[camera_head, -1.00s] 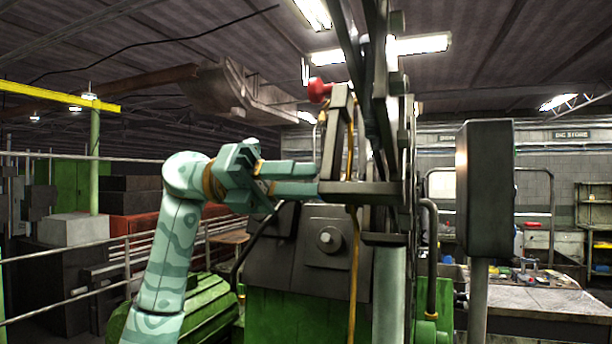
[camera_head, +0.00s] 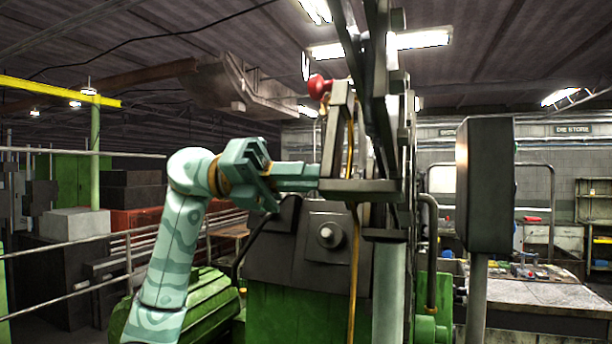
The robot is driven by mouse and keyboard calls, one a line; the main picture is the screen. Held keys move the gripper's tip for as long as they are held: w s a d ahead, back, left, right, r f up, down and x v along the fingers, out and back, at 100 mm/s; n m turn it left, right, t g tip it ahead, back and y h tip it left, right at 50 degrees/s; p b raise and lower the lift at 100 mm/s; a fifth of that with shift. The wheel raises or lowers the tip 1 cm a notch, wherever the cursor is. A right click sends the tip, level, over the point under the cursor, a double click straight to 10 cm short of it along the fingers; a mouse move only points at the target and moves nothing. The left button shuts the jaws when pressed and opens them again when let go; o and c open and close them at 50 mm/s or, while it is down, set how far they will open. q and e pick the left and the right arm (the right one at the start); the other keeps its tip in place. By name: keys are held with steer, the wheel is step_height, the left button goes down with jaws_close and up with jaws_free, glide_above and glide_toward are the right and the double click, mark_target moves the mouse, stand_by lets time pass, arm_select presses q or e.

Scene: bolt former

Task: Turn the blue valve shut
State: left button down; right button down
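I cannot make out a blue valve in this view; it may be hidden behind my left gripper or the machine's dark frame. My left gripper (camera_head: 314,177) reaches in from the left, its fingers pointing right. The fingertips end at the dark metal ledge (camera_head: 362,190) on the machine, apparently touching or just in front of it. The fingers nearly overlap from this side, so their gap and anything between them cannot be made out. My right gripper is not in view.
The green and dark machine (camera_head: 300,300) fills the middle. A red knob (camera_head: 319,87) sits above the ledge. A dark box on a post (camera_head: 487,185) stands to the right, before a cluttered workbench (camera_head: 550,290). Metal railings (camera_head: 60,272) run along the left.

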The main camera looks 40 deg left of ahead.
arm_select(q)
steer(key=shift+w+f+n+p, duration=0.15)
steer(key=shift+n+p, duration=0.5)
steer(key=shift+n, duration=1)
steer(key=shift+f+n+p, duration=0.25)
steer(key=shift+n+p, duration=0.35)
steer(key=shift+n, duration=1)
steer(key=shift+w+f+n+p, duration=0.15)
steer(key=shift+n+p, duration=0.5)
steer(key=shift+n, duration=1)
steer(key=shift+f+n, duration=0.1)
steer(key=shift+n, duration=0.2)
steer(key=c, duration=1.5)
jaws_free()
